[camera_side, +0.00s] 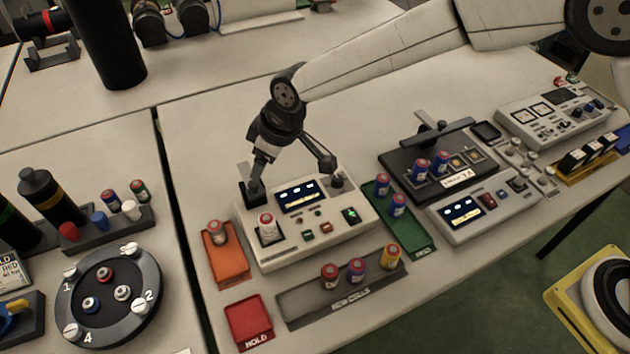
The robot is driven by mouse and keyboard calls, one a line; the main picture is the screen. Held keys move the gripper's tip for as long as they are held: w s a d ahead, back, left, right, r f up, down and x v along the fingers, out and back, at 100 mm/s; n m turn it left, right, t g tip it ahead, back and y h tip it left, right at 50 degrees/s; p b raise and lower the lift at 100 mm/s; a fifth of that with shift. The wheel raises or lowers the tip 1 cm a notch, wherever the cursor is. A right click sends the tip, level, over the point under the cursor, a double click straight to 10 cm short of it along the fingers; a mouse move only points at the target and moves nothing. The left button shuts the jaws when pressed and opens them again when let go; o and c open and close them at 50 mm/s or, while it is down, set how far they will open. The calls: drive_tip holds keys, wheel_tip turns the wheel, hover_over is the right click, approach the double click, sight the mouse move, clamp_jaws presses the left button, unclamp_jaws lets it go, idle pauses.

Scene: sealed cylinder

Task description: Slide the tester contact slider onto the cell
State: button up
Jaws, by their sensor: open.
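The white tester (312,222) stands at the middle of the table with a lit dark display. A cell (266,224), white with a red top, stands upright in the dark nest at the tester's left front. The dark contact slider (249,193) sits at the tester's left rear, behind the cell and apart from it. My gripper (257,178) points down at the slider, with its fingertips at or just above it. It is open. Its fingers partly hide the slider, and I cannot tell whether they touch it.
An orange tray (223,270) with one cell stands left of the tester, a red HOLD tray (248,323) in front. A grey tray (303,308) with several cells lies at the front. A green tray (408,240) and a black fixture (410,187) stand to the right.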

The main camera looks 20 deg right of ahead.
sight(254, 183)
drive_tip(key=shift+x, duration=3.5)
clamp_jaws()
